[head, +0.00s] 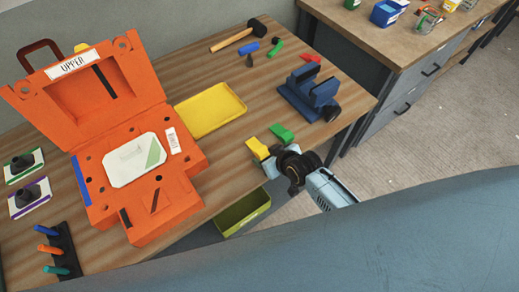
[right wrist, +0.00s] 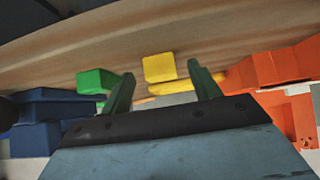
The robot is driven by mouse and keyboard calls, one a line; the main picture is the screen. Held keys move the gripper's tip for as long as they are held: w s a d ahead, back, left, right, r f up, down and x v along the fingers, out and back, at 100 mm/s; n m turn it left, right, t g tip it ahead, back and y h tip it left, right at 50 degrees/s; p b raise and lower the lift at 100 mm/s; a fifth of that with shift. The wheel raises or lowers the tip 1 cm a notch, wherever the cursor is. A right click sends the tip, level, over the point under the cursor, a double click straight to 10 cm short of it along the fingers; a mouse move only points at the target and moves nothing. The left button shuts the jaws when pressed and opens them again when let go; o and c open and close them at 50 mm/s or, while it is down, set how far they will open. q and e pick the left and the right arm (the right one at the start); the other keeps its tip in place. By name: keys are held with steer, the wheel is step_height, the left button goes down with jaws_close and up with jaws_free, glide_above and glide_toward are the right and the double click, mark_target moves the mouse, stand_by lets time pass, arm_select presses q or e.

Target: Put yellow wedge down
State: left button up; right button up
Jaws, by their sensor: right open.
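The yellow wedge (head: 257,148) lies at the front edge of the wooden table. My right gripper (head: 268,155) is at this edge, close to the wedge. In the right wrist view the yellow wedge (right wrist: 159,66) shows between the tips of my open right gripper (right wrist: 160,70), with a visible gap on each side. It appears to rest on the wood. I cannot tell how far the fingertips reach along it. My left gripper is not in view.
A green wedge (head: 282,133) lies just beside the yellow one. A blue vise (head: 310,95) stands to the right, a yellow tray (head: 210,110) behind, and the orange mould (head: 190,205) to the left. A green bin (head: 243,212) is below the table edge.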

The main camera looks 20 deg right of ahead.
steer(key=shift+w+a+f, duration=0.1)
steer(key=shift+w+f, duration=0.2)
steer(key=shift+f, duration=0.05)
steer(key=c, duration=1.2)
steer(key=shift+o, duration=0.2)
steer(key=shift+r, duration=0.15)
